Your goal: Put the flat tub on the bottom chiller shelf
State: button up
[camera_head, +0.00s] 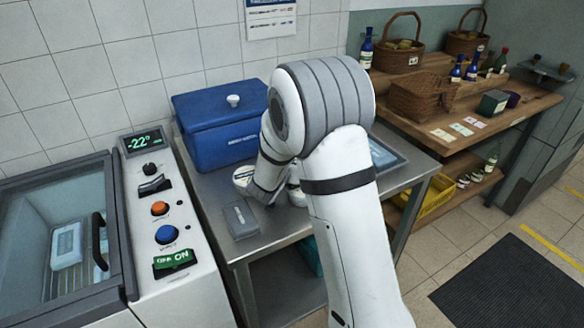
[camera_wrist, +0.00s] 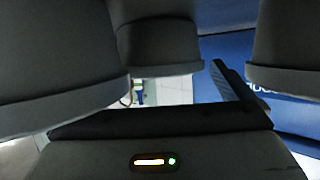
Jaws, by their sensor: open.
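A low, pale box-like container (camera_head: 67,245) lies behind the glass of the chest unit (camera_head: 70,180) at the left; I cannot tell whether it is the flat tub. No shelves marked as chiller shelves can be made out. My arm reaches over the steel table, and its bent links hide most of my gripper in the head view. Dark gripper parts (camera_wrist: 190,55) fill much of the wrist view, spread apart, with nothing seen held between them. A white rounded thing (camera_head: 243,178) shows partly beside my wrist; what it is stays unclear.
A blue lidded box (camera_head: 220,130) stands at the back of the steel table (camera_head: 265,235). A control panel (camera_head: 163,210) reads -22°. Wooden shelving (camera_head: 465,110) with baskets and bottles stands at the right. A dark mat (camera_head: 510,285) lies on the floor.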

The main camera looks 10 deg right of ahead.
jog(key=shift+w+d+f, duration=0.2)
jog(key=shift+w+d, duration=0.05)
jog(key=shift+w, duration=0.2)
jog(key=shift+r, duration=0.1)
jog(key=c, duration=1.1)
